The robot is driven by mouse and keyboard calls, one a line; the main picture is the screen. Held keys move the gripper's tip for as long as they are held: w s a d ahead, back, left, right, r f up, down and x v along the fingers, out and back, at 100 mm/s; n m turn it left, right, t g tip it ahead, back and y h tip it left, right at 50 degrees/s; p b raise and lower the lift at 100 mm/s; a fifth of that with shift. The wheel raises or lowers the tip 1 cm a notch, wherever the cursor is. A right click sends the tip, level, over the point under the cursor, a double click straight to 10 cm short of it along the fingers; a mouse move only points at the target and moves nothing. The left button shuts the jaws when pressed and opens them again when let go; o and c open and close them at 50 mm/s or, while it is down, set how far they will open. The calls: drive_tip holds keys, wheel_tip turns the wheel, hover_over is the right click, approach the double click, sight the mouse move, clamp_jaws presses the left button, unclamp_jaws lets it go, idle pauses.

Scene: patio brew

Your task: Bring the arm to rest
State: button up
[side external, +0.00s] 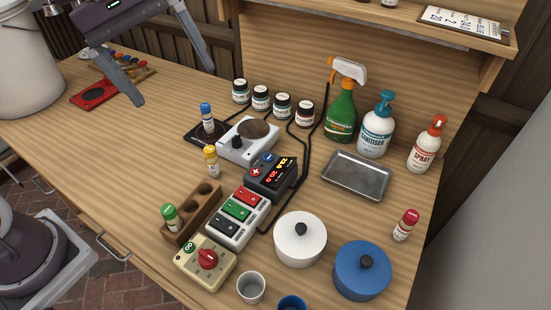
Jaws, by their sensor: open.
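My gripper (174,87) is at the upper left, raised above the wooden bench (165,130). Its two grey fingers are spread wide with nothing between them. It is apart from the bench objects, left of and behind the blue-capped vial (207,118), which stands on a dark pad. The upper part of my gripper is cut off by the top picture edge.
Nearest my gripper are a red scale-like device (93,93) and a white bucket (25,70). A stirrer plate (243,148), switch box (238,218), vial rack (187,228), pots (300,248), bottles (341,115) and metal tray (357,175) crowd the middle and right. The left front bench is clear.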

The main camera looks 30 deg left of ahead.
drive_tip(key=w+d+f+n+g+h, duration=0.1)
drive_tip(key=w+f+n, duration=0.3)
drive_tip(key=w, duration=0.3)
drive_tip(key=w+d+f+n+g+h, duration=0.1)
drive_tip(key=w+d+f+n+h, duration=0.1)
drive_tip(key=w+f+n, duration=0.35)
drive_tip(key=shift+m, duration=0.55)
drive_tip(key=x, duration=0.5)
drive_tip(key=w+x, duration=0.1)
drive_tip(key=x, duration=0.2)
drive_tip(key=shift+w+d+f, duration=0.15)
drive_tip(key=shift+f, duration=0.2)
